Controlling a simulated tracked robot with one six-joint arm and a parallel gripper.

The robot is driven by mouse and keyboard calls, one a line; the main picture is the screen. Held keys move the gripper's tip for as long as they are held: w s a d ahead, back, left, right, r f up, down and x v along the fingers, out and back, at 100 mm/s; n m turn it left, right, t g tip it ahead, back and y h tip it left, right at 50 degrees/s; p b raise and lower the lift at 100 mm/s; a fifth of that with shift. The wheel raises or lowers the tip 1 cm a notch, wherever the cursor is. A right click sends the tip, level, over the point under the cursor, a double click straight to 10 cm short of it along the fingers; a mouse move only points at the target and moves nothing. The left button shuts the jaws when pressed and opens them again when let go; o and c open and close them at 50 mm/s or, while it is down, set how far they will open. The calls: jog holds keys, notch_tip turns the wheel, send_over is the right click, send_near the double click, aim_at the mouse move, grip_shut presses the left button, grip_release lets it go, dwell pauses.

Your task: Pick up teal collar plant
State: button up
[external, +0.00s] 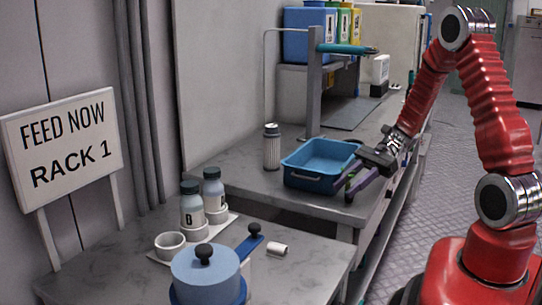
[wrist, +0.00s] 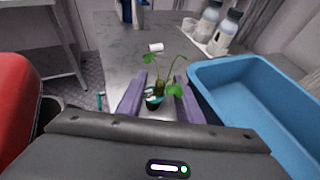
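A small green plant (wrist: 160,86) with a teal and white collar (wrist: 154,97) around a dark base shows in the wrist view, near the table edge. My gripper (wrist: 161,78) has its two purple fingers spread, one on each side of the plant. The plant's base is between the fingers, with a gap showing at the sides. In the external view my gripper (external: 350,184) is low at the front edge of the counter, right beside the blue tub. The plant is mostly hidden there behind the fingers.
The blue tub (external: 296,179) stands close to the fingers; its rim (wrist: 205,88) is just right in the wrist view. Bottles (external: 192,207), a white cylinder (external: 277,249) and a blue-lidded pot (external: 205,277) are on the nearer table.

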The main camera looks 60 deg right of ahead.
dwell(0.3)
grip_shut()
jog(key=shift+f, duration=0.1)
dwell(0.5)
